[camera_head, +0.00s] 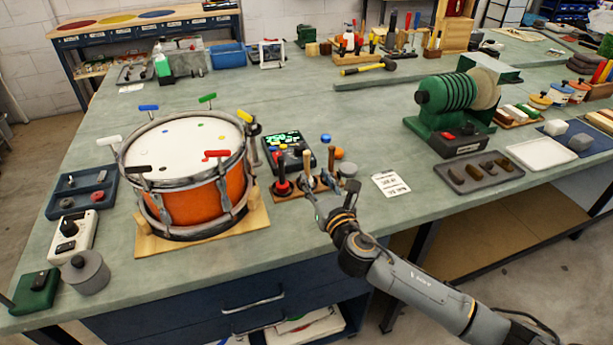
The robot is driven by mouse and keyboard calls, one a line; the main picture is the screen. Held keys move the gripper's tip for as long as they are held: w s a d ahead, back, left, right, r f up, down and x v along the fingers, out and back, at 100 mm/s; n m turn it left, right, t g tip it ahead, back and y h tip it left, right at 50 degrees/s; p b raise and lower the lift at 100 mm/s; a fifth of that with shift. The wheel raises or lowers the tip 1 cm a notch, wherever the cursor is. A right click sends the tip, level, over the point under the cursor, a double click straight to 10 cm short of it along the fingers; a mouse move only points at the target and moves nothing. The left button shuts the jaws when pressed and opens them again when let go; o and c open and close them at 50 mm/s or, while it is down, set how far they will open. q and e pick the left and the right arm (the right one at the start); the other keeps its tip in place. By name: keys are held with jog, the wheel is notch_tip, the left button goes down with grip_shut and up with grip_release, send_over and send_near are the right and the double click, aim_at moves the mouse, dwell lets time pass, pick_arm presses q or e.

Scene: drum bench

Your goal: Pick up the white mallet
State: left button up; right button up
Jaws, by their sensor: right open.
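A small wooden mallet rack (290,192) stands near the front edge of the bench, right of the orange drum. Several short upright mallets stand in it, among them one with a red and black top (282,178). A pale grey-white round head (348,169) shows at the rack's right end; I cannot tell for sure that it is the white mallet. My right gripper (331,187) is open, with its fingers spread at the rack's front right side. The fingers partly hide the rack's right end, and I cannot tell whether they touch anything. My left gripper is not in view.
The orange snare drum (190,199) with coloured tuning keys stands on a wooden base at left. A black electronic pad (289,150) lies behind the rack. A white paper card (391,184) lies to the right. A green machine (447,117) stands further right.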

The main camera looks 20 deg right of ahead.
aim_at(308, 162)
jog(key=shift+w, duration=0.85)
jog(key=w, duration=0.2)
jog(key=w+r, duration=0.1)
jog(key=w, duration=0.1)
jog(key=shift+w+a+p, duration=0.1)
jog(key=shift+a+p, duration=0.1)
jog(key=shift+p, duration=0.1)
jog(key=shift+w+f, duration=0.1)
jog(key=shift+w, duration=0.4)
jog(key=shift+c, duration=0.8)
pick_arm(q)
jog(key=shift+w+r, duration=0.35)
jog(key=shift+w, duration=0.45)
pick_arm(e)
grip_shut()
